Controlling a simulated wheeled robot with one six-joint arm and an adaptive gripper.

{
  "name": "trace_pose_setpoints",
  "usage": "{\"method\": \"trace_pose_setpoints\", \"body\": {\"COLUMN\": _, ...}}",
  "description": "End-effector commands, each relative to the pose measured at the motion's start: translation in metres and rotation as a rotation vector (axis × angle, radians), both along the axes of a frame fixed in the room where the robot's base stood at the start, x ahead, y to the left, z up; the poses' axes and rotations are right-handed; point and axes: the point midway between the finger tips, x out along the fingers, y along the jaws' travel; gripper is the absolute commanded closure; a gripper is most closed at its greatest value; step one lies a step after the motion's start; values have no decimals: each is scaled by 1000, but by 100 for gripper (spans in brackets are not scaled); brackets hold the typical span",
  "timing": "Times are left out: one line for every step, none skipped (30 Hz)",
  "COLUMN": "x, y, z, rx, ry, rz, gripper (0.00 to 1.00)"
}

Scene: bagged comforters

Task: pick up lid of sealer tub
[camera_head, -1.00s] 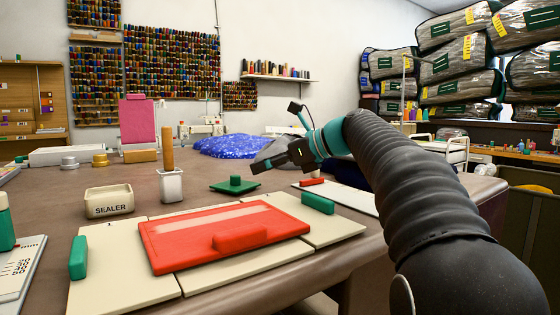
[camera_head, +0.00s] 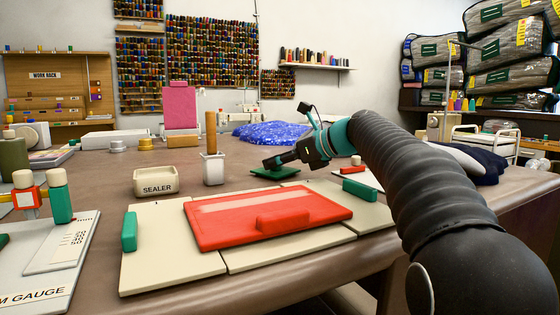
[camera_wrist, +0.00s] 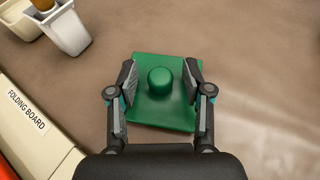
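The lid (camera_head: 288,173) is a flat green square with a round knob on top. It lies on the table, and in the wrist view its knob (camera_wrist: 160,80) stands between my fingers. My gripper (camera_head: 272,164) is low over the lid, pointing left in the head view. In the wrist view my gripper (camera_wrist: 158,82) is open, with a gap on each side of the knob. The cream tub marked SEALER (camera_head: 156,182) stands open to the left of the lid.
A white pot (camera_head: 213,170) with a brown-handled tool stands between tub and lid. The cream folding board (camera_head: 165,260) with a red panel (camera_head: 225,226) lies in front. A blue bundle (camera_head: 270,134) lies behind. Bare table surrounds the lid's far side.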

Motion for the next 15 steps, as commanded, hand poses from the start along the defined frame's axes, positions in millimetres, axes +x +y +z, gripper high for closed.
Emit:
{"method": "trace_pose_setpoints", "body": {"x": 0, "y": 0, "z": 0, "rx": 0, "ry": 0, "rz": 0, "gripper": 69}}
{"method": "trace_pose_setpoints", "body": {"x": 0, "y": 0, "z": 0, "rx": 0, "ry": 0, "rz": 0, "gripper": 77}}
{"method": "trace_pose_setpoints", "body": {"x": 0, "y": 0, "z": 0, "rx": 0, "ry": 0, "rz": 0, "gripper": 87}}
{"method": "trace_pose_setpoints", "body": {"x": 0, "y": 0, "z": 0, "rx": 0, "ry": 0, "rz": 0, "gripper": 94}}
{"method": "trace_pose_setpoints", "body": {"x": 0, "y": 0, "z": 0, "rx": 0, "ry": 0, "rz": 0, "gripper": 100}}
{"method": "trace_pose_setpoints", "body": {"x": 0, "y": 0, "z": 0, "rx": 0, "ry": 0, "rz": 0, "gripper": 100}}
{"method": "trace_pose_setpoints", "body": {"x": 0, "y": 0, "z": 0, "rx": 0, "ry": 0, "rz": 0, "gripper": 100}}
{"method": "trace_pose_setpoints", "body": {"x": 0, "y": 0, "z": 0, "rx": 0, "ry": 0, "rz": 0, "gripper": 100}}
{"method": "trace_pose_setpoints", "body": {"x": 0, "y": 0, "z": 1, "rx": 0, "ry": 0, "rz": 0, "gripper": 100}}
{"method": "trace_pose_setpoints", "body": {"x": 0, "y": 0, "z": 1, "rx": 0, "ry": 0, "rz": 0, "gripper": 100}}
{"method": "trace_pose_setpoints", "body": {"x": 0, "y": 0, "z": 3, "rx": 0, "ry": 0, "rz": 0, "gripper": 100}}
{"method": "trace_pose_setpoints", "body": {"x": 0, "y": 0, "z": 5, "rx": 0, "ry": 0, "rz": 0, "gripper": 100}}
{"method": "trace_pose_setpoints", "body": {"x": 0, "y": 0, "z": 7, "rx": 0, "ry": 0, "rz": 0, "gripper": 100}}
{"method": "trace_pose_setpoints", "body": {"x": 0, "y": 0, "z": 9, "rx": 0, "ry": 0, "rz": 0, "gripper": 100}}
{"method": "trace_pose_setpoints", "body": {"x": 0, "y": 0, "z": 12, "rx": 0, "ry": 0, "rz": 0, "gripper": 100}}
